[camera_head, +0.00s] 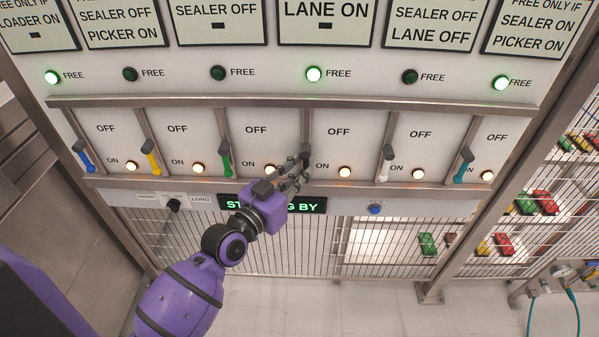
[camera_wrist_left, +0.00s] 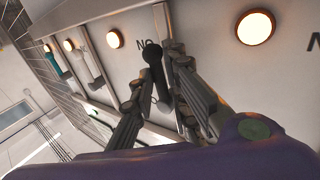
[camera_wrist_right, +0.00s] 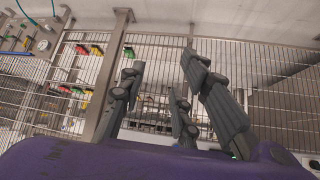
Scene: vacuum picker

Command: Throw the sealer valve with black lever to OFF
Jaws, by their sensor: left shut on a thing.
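The sealer valve with the black lever (camera_wrist_left: 153,62) is the fourth from the left on the panel. Its dark pivot (camera_head: 306,151) shows in the head view; the handle below is mostly hidden by my fingers. In the left wrist view the lever runs between my fingers and points down, on the ON side. My left gripper (camera_head: 297,172) is shut on it; its fingers also show in the left wrist view (camera_wrist_left: 157,85). The valve's FREE lamp (camera_head: 314,74) above is lit green. My right gripper (camera_wrist_right: 160,85) is open and empty, away from the panel, facing the mesh fence.
Neighbouring levers are green (camera_head: 226,162) to the left and white (camera_head: 387,165) to the right; blue, yellow and teal ones stand farther out. Metal rails (camera_head: 180,103) run above and below the levers. A selector knob (camera_head: 173,205) and a blue button (camera_head: 376,208) sit below.

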